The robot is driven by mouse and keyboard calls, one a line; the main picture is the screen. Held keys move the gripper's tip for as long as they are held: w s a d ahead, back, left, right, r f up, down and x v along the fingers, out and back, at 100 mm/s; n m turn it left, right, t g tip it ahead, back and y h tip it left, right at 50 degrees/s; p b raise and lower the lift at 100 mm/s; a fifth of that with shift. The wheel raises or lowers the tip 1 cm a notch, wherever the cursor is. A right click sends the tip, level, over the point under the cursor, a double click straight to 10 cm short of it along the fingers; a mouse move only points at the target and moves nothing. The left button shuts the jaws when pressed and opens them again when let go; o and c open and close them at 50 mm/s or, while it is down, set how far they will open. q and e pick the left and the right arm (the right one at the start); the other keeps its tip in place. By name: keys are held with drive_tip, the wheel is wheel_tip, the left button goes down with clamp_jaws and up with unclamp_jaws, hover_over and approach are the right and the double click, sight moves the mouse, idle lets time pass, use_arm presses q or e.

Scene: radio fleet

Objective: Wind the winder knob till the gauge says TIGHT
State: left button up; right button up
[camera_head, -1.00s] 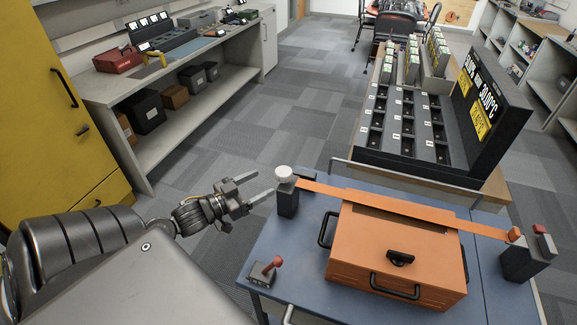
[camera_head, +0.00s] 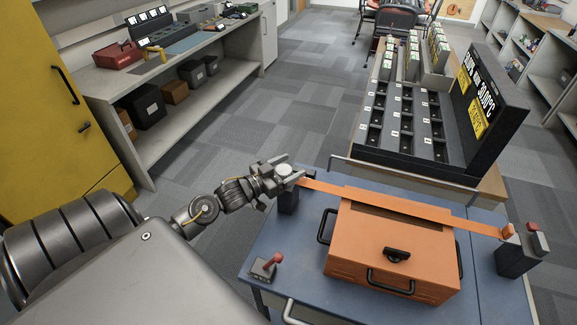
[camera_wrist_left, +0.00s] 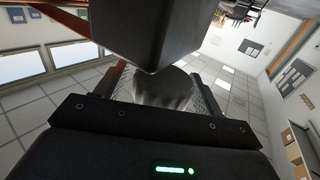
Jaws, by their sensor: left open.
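The white round winder knob (camera_head: 284,170) sits on top of a dark post (camera_head: 288,200) at the table's left back corner. My left gripper (camera_head: 287,173) is at the knob, with its open fingers on either side of it; whether they touch it I cannot tell. In the left wrist view the knob (camera_wrist_left: 165,88) shows grey between the two fingers, and the dark post (camera_wrist_left: 165,30) fills the top middle. An orange strap (camera_head: 400,205) runs from the post over an orange case (camera_head: 385,265) to a second dark post (camera_head: 514,257). No readable TIGHT gauge shows.
A small box with a red lever (camera_head: 265,267) stands on the blue table (camera_head: 300,275) at the front left. A dark slotted rack (camera_head: 400,130) with a display stands behind. A workbench (camera_head: 185,65) and yellow cabinet (camera_head: 50,110) are at left. Floor between is clear.

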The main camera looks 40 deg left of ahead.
use_arm(q)
drive_tip(key=shift+c, duration=0.6)
drive_tip(key=c, duration=0.9)
drive_tip(key=shift+o, duration=0.2)
drive_tip(key=shift+m+h, duration=0.4)
drive_tip(key=shift+h, duration=0.1)
drive_tip(key=shift+m+g+h+b, duration=0.35)
drive_tip(key=shift+m+g+h, duration=0.2)
drive_tip(key=shift+h, duration=0.45)
drive_tip(key=m+g+h, duration=0.1)
drive_tip(key=m+g+h+b, duration=0.1)
drive_tip(key=h, duration=0.1)
drive_tip(key=shift+s+d+f+m+b, duration=0.1)
drive_tip(key=shift+d+f+m+b, duration=0.1)
drive_tip(key=shift+m+b, duration=0.1)
drive_tip(key=m+g+h+b, duration=0.1)
drive_tip(key=g+h+b, duration=0.1)
drive_tip(key=m+g+h+b, duration=0.1)
drive_tip(key=m+h+b, duration=0.1)
drive_tip(key=shift+s+d+g, duration=0.2)
drive_tip(key=shift+g, duration=0.15)
drive_tip(key=shift+s+r+m+g+h+b, duration=0.1)
drive_tip(key=shift+r+m+g+h+b, duration=0.1)
drive_tip(key=shift+m+g+h+b, duration=0.35)
